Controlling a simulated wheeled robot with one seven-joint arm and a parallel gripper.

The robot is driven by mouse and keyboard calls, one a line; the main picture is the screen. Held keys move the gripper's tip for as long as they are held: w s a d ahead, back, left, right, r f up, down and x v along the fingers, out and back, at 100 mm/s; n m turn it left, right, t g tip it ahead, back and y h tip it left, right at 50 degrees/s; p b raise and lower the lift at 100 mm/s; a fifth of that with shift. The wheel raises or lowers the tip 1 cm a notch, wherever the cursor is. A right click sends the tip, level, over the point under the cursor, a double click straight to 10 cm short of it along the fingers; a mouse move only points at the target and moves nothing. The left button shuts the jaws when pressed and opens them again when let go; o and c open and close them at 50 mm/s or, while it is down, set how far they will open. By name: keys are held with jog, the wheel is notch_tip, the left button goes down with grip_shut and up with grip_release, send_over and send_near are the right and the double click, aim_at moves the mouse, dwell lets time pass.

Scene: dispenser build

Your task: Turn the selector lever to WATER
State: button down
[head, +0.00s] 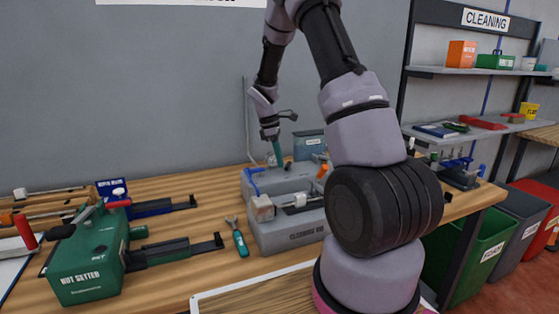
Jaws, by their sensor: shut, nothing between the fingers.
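A teal bar (278,152) slants just below my gripper (273,138) at the back of the unit. I cannot tell whether the bar is the selector lever or where they touch. My gripper points down, shut and empty. No WATER mark is readable.
A teal-handled tool (240,240) lies beside the dispenser. Green (478,262) and grey (513,238) bins stand at right, below a shelf (480,71) marked CLEANING.

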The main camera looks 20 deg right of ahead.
aim_at(289, 167)
jog(key=shift+s+d+n, duration=0.1)
jog(key=shift+s+n, duration=0.1)
jog(key=shift+n, duration=0.4)
jog(key=n, duration=0.2)
jog(key=s+d+n+t, duration=0.1)
jog(key=n, duration=0.1)
jog(key=shift+s, duration=0.2)
jog(key=n, duration=0.2)
jog(key=n+t, duration=0.1)
jog(key=shift+s+d, duration=0.35)
jog(key=shift+s+d+n+t, duration=0.1)
jog(key=shift+d+n+t, duration=0.15)
jog(key=shift+n, duration=0.7)
jog(key=shift+s+d+n+t, duration=0.15)
jog(key=shift+d+n, duration=0.15)
jog(key=shift+n, duration=0.65)
jog(key=shift+w, duration=0.2)
jog(key=shift+w+a, duration=0.2)
jog(key=shift+w, duration=0.45)
